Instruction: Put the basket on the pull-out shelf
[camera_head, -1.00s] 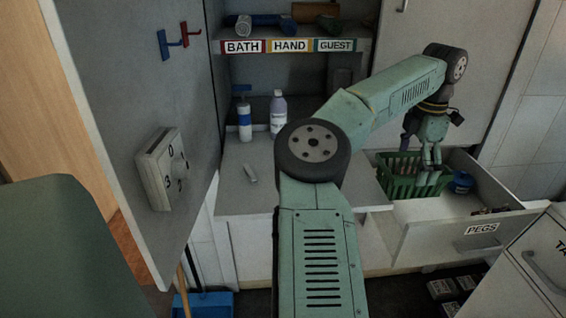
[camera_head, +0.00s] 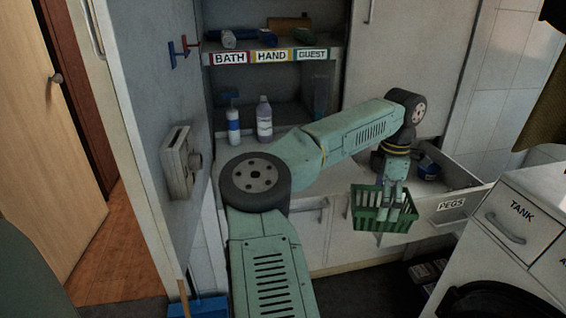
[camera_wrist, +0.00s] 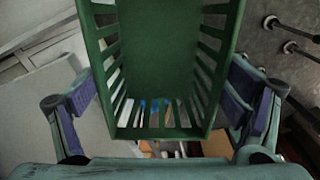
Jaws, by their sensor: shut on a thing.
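My gripper (camera_head: 395,199) is shut on the green slatted basket (camera_head: 371,222) and holds it up in front of the open drawer. The basket looks roughly level. In the wrist view, the basket (camera_wrist: 165,60) fills the middle between the two fingers, and its inside bottom is plain green. A pale, flat surface (camera_head: 318,182) juts from the open cupboard, left of the basket and partly behind my arm. It looks like the pull-out shelf, but I cannot be sure. My arm hides much of it.
A spray bottle (camera_head: 233,127) and a lilac bottle (camera_head: 264,120) stand in the cupboard. The TANK cabinet (camera_head: 515,222) is close on the right; the open door (camera_head: 150,100) is left.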

